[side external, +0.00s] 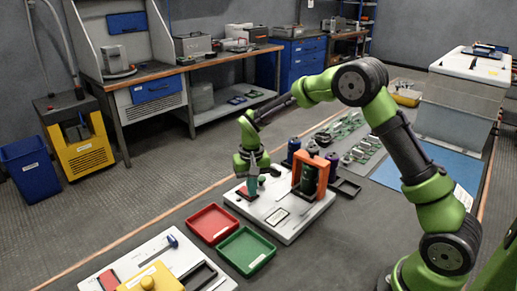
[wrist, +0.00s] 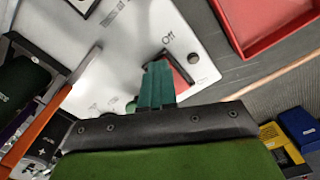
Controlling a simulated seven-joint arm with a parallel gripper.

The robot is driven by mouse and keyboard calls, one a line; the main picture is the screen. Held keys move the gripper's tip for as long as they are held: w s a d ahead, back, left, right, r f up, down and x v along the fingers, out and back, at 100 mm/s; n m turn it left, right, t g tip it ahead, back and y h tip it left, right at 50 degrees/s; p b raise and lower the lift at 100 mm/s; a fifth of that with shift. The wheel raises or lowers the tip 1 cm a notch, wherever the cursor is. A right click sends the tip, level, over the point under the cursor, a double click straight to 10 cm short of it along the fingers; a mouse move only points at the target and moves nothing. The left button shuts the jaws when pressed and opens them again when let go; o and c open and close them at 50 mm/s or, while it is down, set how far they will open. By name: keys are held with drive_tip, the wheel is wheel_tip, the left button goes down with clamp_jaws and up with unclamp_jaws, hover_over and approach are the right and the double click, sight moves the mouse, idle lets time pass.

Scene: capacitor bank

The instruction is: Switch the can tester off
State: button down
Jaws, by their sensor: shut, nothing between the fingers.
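The can tester is a white board (side external: 283,222) on the table with an orange frame (side external: 322,168) around a dark green can (side external: 308,178). In the wrist view its white top (wrist: 130,45) carries an "Off" label beside a red switch (wrist: 180,68). My gripper (side external: 252,186) is above the board's left end, its fingers shut and empty. In the wrist view the teal fingertips (wrist: 157,66) are together and overlap the red switch, hiding part of it. I cannot tell whether they touch it or which way it is tilted.
A red tray (side external: 212,223) and a green tray (side external: 246,251) lie in front of the board. A second white board with a yellow block (side external: 150,280) is at the near left. Several cans stand behind the orange frame.

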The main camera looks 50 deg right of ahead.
drive_tip(key=shift+f, duration=0.1)
drive_tip(key=shift+r, duration=3.55)
drive_tip(key=shift+f, duration=0.15)
drive_tip(key=s+a+r+t, duration=0.1)
drive_tip(key=s+r, duration=0.3)
drive_tip(key=s, duration=0.4)
drive_tip(key=s+a+r+n+t+y, duration=0.1)
drive_tip(key=s+r+t, duration=0.2)
drive_tip(key=s+r, duration=0.2)
drive_tip(key=s+a+r+n+t+y, duration=0.1)
drive_tip(key=s+a+r+t, duration=0.1)
drive_tip(key=s, duration=0.9)
wheel_tip(320, 180, up, 3)
drive_tip(key=shift+s+f+t, duration=0.15)
drive_tip(key=shift+s+t, duration=0.1)
drive_tip(key=shift+t, duration=0.35)
